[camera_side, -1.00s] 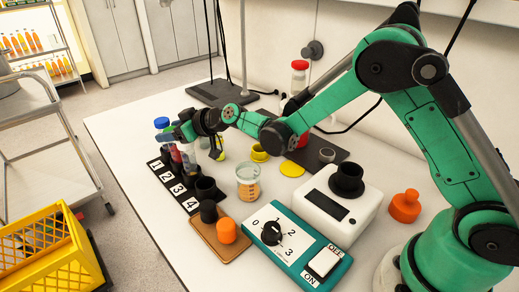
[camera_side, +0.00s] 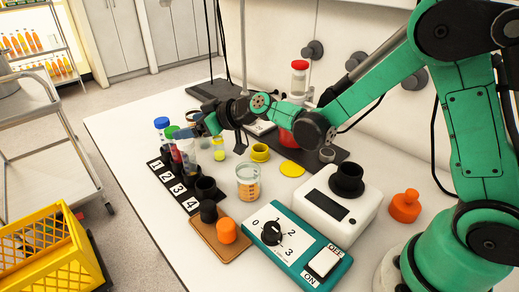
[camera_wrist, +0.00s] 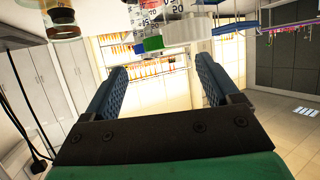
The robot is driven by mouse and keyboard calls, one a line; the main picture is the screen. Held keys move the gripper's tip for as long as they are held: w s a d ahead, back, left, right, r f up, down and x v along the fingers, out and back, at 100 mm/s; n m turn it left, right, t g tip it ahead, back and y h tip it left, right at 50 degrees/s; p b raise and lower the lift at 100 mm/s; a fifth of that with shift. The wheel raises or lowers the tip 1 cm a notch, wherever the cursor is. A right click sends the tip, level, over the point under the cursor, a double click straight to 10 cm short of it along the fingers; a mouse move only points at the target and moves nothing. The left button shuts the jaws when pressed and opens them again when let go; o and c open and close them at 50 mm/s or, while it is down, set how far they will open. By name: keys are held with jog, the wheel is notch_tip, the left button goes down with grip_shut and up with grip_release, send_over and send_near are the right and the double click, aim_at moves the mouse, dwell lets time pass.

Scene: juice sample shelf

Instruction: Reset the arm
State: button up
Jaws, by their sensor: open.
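My gripper (camera_side: 205,126) is open, with nothing between its two blue fingers in the wrist view (camera_wrist: 160,85). In the side view it hangs just right of and above the black numbered rack (camera_side: 163,172). Capped tubes stand in the rack, one with a blue cap (camera_side: 161,123) and one with a green cap (camera_side: 172,132). Another tube with dark red content stands behind label 3, partly overlapped by my gripper. In the wrist view, a green cap (camera_wrist: 154,44) and a blue cap (camera_wrist: 178,38) show beyond the fingers near the top.
A beaker with orange liquid (camera_side: 248,190), a white device with a black cup (camera_side: 335,205), a teal dial box (camera_side: 290,250) and an orange flask (camera_side: 405,206) stand on the table. A small vial with yellow content (camera_side: 219,154) stands under my wrist. A red-capped bottle (camera_side: 299,75) is behind my arm.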

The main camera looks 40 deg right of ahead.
jog(key=s+d+r+m+g+h, duration=0.1)
jog(key=s+d+m+g+h, duration=0.1)
jog(key=s, duration=0.8)
jog(key=s+d+r+m+g+h, duration=0.1)
jog(key=s+d+m+g+h, duration=0.1)
jog(key=s+d, duration=0.5)
jog(key=s+m+h, duration=0.1)
jog(key=s+h, duration=0.1)
jog(key=s, duration=0.2)
jog(key=shift+g, duration=0.4)
